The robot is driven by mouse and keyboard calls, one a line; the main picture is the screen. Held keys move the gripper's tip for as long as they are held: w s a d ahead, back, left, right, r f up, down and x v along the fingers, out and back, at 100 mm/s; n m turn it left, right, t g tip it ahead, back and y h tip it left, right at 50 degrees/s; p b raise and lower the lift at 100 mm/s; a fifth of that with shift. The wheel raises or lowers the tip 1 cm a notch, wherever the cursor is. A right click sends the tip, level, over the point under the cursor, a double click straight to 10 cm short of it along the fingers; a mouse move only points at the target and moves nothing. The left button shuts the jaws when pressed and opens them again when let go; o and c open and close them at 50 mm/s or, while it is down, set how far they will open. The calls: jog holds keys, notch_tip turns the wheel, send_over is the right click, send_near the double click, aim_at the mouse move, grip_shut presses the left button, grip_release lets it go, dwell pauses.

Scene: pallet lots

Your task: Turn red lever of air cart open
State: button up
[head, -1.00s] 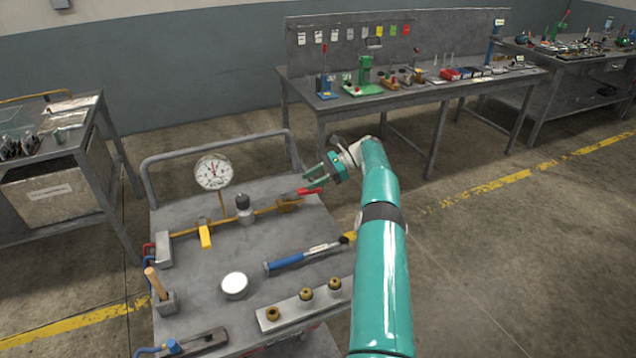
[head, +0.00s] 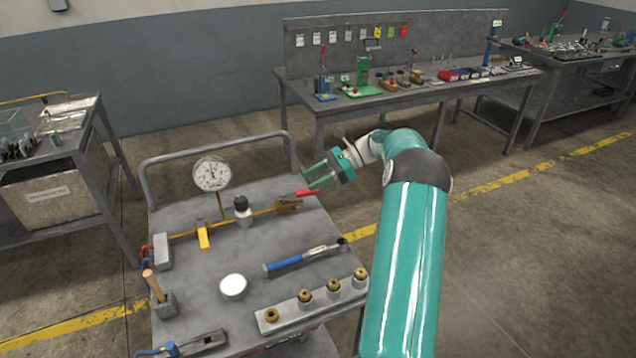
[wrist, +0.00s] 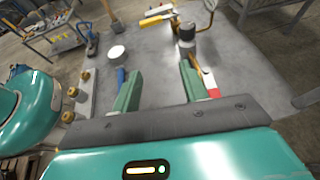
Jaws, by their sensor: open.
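The red lever (head: 307,193) sits on the brass valve (head: 287,205) at the right end of the yellow pipe on the grey air cart (head: 205,270). It points right, toward the cart's right edge. My gripper (head: 314,175) is open and empty, with its green fingers just above and beside the lever in the head view. In the wrist view, the red lever (wrist: 212,88) shows just right of the right finger, outside the gap of my gripper (wrist: 157,75). I cannot tell whether the finger touches it. Part of the lever is hidden behind that finger.
A workbench (head: 420,85) stands behind. Floor is free at right.

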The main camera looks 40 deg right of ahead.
jog(key=s+a, duration=0.1)
jog(key=s+r, duration=0.1)
jog(key=s, duration=0.1)
jog(key=s+a+r, duration=0.1)
jog(key=shift+s+a+r, duration=0.15)
jog(key=shift+s+a, duration=0.1)
jog(key=shift+a, duration=0.1)
